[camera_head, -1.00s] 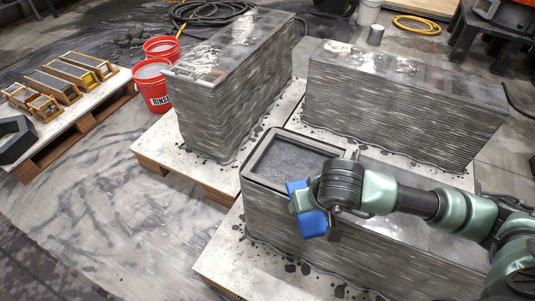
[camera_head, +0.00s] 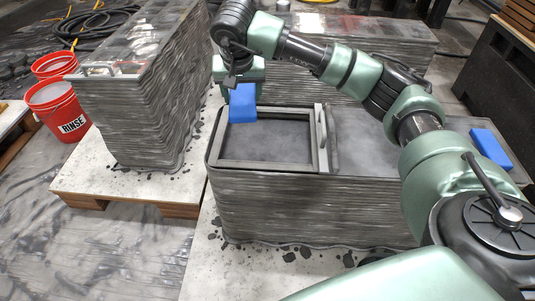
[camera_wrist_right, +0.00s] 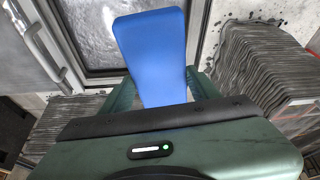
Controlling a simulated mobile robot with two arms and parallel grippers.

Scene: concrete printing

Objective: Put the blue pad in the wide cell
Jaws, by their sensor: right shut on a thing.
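A blue pad (camera_head: 243,103) is held in my right gripper (camera_head: 240,85), which is shut on it. I cannot tell whether the pad touches the rim. A grey section lies right of the cell's divider (camera_head: 328,140). My left gripper is not in view.
A second blue piece (camera_head: 491,148) lies at the block's right end, beyond my arm. Another layered block (camera_head: 135,115) stands at left on a pallet (camera_head: 115,180), and one more (camera_head: 380,55) behind. Red buckets (camera_head: 58,110) stand far left.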

